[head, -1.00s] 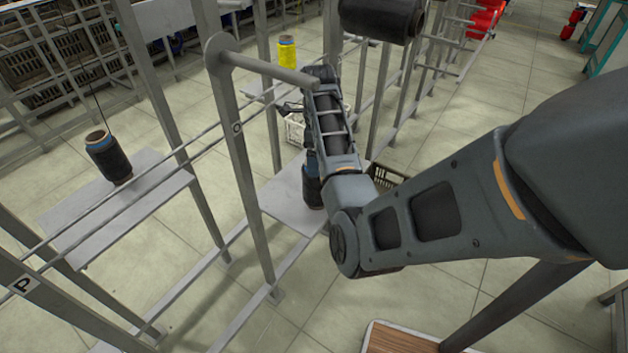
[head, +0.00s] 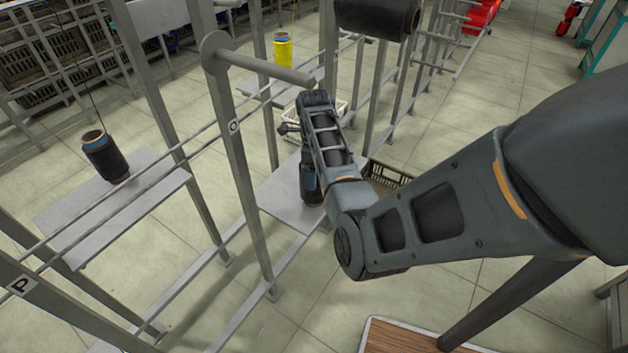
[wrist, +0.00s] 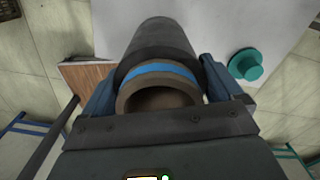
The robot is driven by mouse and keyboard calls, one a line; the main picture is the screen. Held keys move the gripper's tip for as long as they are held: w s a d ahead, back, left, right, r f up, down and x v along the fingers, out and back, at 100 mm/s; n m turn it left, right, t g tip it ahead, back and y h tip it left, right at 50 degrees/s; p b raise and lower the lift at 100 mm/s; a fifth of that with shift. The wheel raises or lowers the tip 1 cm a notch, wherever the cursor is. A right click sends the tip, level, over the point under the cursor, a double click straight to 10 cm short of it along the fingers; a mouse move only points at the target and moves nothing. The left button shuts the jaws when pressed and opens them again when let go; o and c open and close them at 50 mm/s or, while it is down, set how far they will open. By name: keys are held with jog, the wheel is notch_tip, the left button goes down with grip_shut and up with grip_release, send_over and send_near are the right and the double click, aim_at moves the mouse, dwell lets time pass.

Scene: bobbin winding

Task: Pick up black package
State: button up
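The black package (head: 310,186) is a black bobbin with a blue band, standing on a pale shelf and partly hidden behind my arm in the head view. In the wrist view the black package (wrist: 160,50) shows its blue band and brown hollow core end close to the camera. My gripper (wrist: 160,85) has one finger on each side of it, near the banded end. Its fingers look spread around the package, very close to its sides; firm contact cannot be made out. In the head view my arm hides the fingers.
The shelf (head: 283,205) sits among grey frame posts (head: 240,170). Another black bobbin (head: 106,157) stands on a left shelf, a yellow one (head: 283,48) behind. A large black roll (head: 377,17) is on a bar. A teal piece (wrist: 246,64) lies beside the package. A dark crate (head: 388,178) is nearby.

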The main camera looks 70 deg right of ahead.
jog(key=c, duration=0.4)
jog(key=shift+c, duration=0.2)
jog(key=shift+r, duration=0.15)
